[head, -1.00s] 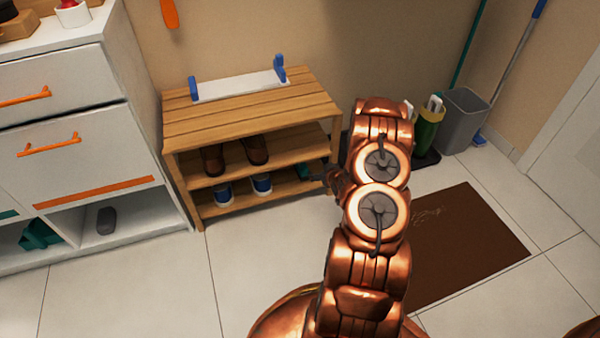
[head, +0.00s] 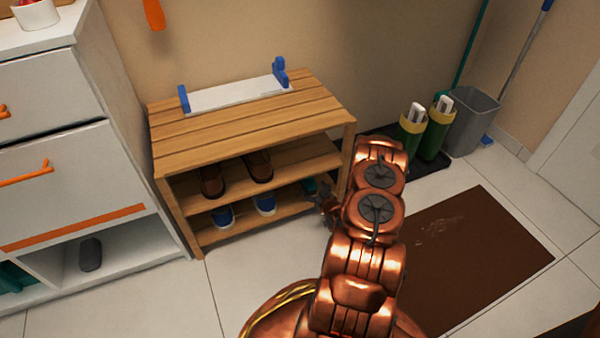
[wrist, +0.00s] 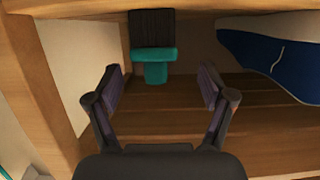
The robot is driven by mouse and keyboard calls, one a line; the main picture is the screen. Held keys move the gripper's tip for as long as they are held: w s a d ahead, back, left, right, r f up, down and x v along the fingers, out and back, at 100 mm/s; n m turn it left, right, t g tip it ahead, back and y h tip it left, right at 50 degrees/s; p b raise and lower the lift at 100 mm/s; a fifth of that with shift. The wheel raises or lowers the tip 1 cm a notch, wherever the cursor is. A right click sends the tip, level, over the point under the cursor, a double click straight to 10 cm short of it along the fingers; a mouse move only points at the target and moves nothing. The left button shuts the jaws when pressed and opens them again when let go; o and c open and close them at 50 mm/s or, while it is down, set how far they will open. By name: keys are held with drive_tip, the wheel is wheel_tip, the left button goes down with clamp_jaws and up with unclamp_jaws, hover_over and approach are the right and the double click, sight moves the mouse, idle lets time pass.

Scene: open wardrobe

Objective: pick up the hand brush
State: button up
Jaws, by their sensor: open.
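The hand brush shows in the wrist view as a teal handle (wrist: 154,62) with dark bristles beyond it. It sits on the lower shelf of the wooden rack, near one side panel. In the head view only a small teal bit (head: 309,185) shows at the lower shelf's right end, the rest hidden by the rack and my arm. My gripper (wrist: 158,85) is open and empty, with its fingers spread on either side of the line to the handle and short of it. In the head view my gripper (head: 325,203) is at the rack's right front, partly hidden.
Brown shoes (head: 257,164) stand on the shelf above. The rack's leg (head: 346,160) is close by. Boots (head: 410,128) stand behind my arm. A doormat (head: 470,255) lies at right.

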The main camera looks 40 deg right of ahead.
sight(310, 184)
drive_tip(key=shift+a+b+x, duration=0.2)
drive_tip(key=shift+b+x, duration=0.2)
drive_tip(key=shift+x, duration=0.85)
drive_tip(key=shift+w+d+f+b, duration=0.3)
drive_tip(key=shift+w+d+b, duration=0.2)
drive_tip(key=shift+w, duration=0.1)
drive_tip(key=shift+d+b+x, duration=0.2)
drive_tip(key=shift+b+x, duration=0.9)
drive_tip(key=shift+x, duration=1.1)
drive_tip(key=shift+s, duration=0.1)
drive_tip(key=c, duration=1.2)
drive_tip(key=shift+r+p, duration=0.45)
drive_tip(key=shift+r, duration=0.15)
drive_tip(key=r+p, duration=0.1)
drive_tip(key=s+r+p, duration=0.1)
drive_tip(key=shift+s+r, duration=0.15)
drive_tip(key=shift+r, duration=0.2)
drive_tip(key=s+p, duration=0.1)
drive_tip(key=s, duration=0.4)
drive_tip(key=s+p, duration=0.2)
drive_tip(key=s, duration=0.2)
drive_tip(key=s+a+r+p, duration=0.1)
drive_tip(key=s, duration=0.4)
drive_tip(key=shift+s, duration=0.4)
